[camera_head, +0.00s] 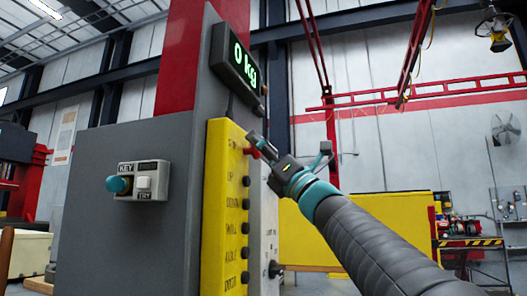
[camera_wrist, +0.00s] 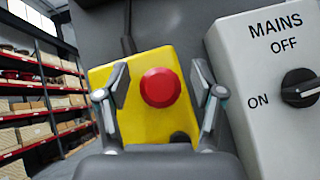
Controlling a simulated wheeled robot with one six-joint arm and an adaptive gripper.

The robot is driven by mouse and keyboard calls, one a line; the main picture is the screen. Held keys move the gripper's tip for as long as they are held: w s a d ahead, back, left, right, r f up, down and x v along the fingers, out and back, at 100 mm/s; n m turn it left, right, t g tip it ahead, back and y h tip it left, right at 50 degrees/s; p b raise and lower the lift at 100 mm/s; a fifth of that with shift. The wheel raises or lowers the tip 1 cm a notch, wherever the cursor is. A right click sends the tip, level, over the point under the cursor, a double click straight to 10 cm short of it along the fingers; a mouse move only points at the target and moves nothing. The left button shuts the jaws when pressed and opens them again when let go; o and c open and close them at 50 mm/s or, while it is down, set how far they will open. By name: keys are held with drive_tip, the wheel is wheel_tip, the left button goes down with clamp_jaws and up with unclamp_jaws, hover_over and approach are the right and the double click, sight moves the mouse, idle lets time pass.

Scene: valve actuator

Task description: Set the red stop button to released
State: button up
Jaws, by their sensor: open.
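The red stop button (camera_wrist: 160,88) sits at the top of a yellow control panel (camera_wrist: 131,121). In the wrist view it lies between the two open fingers of my gripper (camera_wrist: 160,85), with room on both sides. In the head view my gripper (camera_head: 260,150) is at the upper part of the yellow panel (camera_head: 215,170), and a bit of the red button (camera_head: 253,153) shows beside a finger. Most of the button is hidden there. I cannot tell whether it is pressed or released.
A grey box with a MAINS rotary switch (camera_wrist: 300,88) stands right of the panel. Black buttons (camera_head: 245,228) run down the panel below the red one. A lit display (camera_head: 240,60) hangs above. A box with a teal knob (camera_head: 119,185) is on the grey wall at left.

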drive_tip(key=v, duration=1.2)
idle(0.4)
